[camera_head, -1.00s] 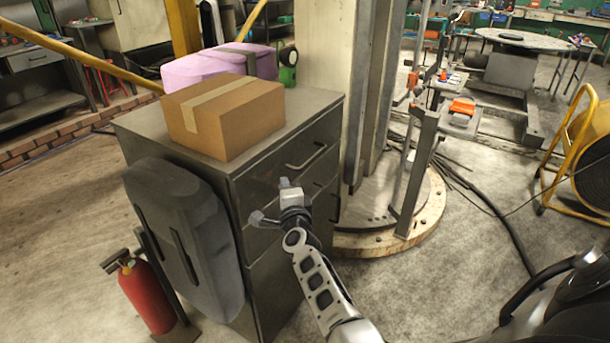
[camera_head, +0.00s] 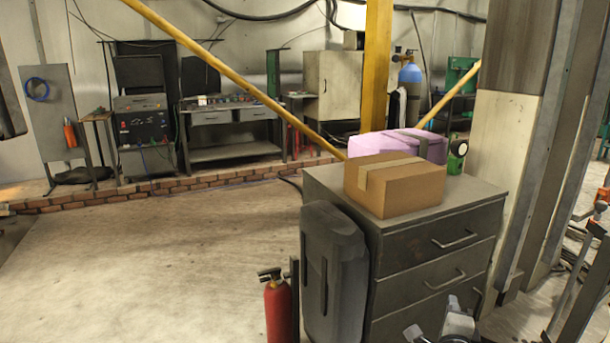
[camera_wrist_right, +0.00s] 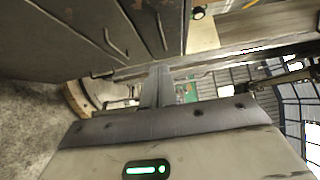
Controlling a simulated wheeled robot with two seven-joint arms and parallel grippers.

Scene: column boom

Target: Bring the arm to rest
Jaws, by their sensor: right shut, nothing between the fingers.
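My right gripper (camera_head: 455,322) shows at the bottom edge of the head view, in front of the grey drawer cabinet (camera_head: 425,270). Only its end shows there; the rest of the arm is cut off below. In the right wrist view the fingers (camera_wrist_right: 156,88) are together with nothing between them. The cabinet's drawer fronts fill the upper left of that view, and a visible gap to the fingers cannot be judged. My left gripper is in neither view.
A cardboard box (camera_head: 400,184) and a pink case (camera_head: 385,146) sit on the cabinet. A dark grey case (camera_head: 333,270) leans on its left side, beside a red fire extinguisher (camera_head: 278,310). A column (camera_head: 520,150) stands at right. The floor at left (camera_head: 150,260) is clear.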

